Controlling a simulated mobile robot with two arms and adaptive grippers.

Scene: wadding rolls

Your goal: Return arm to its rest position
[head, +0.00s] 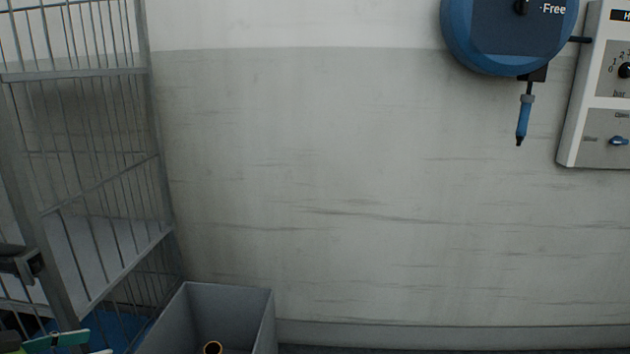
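Neither of my grippers shows clearly in the head view, and no arm can be made out for certain. A grey open-topped bin (253,308) stands on the floor at the bottom, left of the middle.
A metal wire cage trolley (108,72) with a shelf stands at the left. Dark and teal parts (68,339) show at the lower left. A blue hose reel (460,45) and a control panel (594,152) hang on the right wall. Space before the wall looks clear.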

